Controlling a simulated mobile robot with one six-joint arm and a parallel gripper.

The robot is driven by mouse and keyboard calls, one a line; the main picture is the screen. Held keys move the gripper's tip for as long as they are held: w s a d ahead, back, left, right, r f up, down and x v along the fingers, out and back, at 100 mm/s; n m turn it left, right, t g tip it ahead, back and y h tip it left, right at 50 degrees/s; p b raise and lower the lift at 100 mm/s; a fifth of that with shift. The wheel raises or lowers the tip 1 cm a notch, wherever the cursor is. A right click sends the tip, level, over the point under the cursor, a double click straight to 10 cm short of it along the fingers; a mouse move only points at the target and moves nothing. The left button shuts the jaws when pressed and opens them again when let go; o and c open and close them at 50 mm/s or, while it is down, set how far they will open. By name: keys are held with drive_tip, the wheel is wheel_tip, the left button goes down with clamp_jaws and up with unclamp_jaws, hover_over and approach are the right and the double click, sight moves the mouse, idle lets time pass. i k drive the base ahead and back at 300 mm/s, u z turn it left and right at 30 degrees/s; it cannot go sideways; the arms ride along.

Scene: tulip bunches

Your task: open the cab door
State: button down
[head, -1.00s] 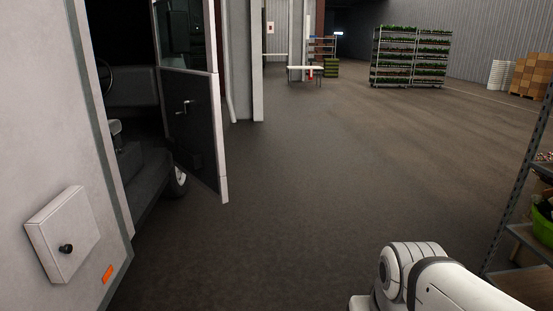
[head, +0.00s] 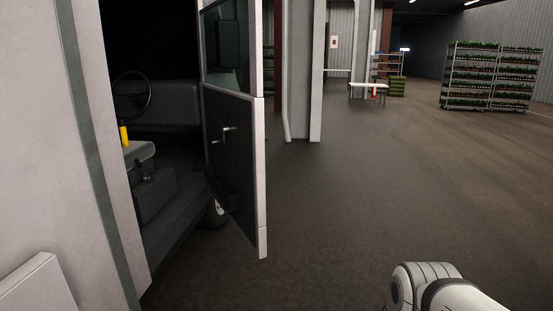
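The cab door (head: 236,165) stands open, swung out from the side of a pale vehicle. Its dark inner face, with a small handle (head: 228,133) and a window above, faces me. Through the doorway the dark cab shows a steering wheel (head: 131,96), a seat and a yellow object (head: 124,136). White links of my own arm show at the bottom right. My gripper is out of view, and nothing of mine is seen touching the door.
The vehicle's pale side wall (head: 50,130) is close on my left, with a box (head: 38,288) sticking out low. Grey floor (head: 350,210) is clear right of the door. A pillar (head: 319,80), a white table (head: 368,86) and plant racks (head: 488,77) stand farther back.

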sight(234, 171)
drive_tip(key=u, duration=0.25)
drive_tip(key=i, duration=2.05)
drive_tip(key=u, duration=0.35)
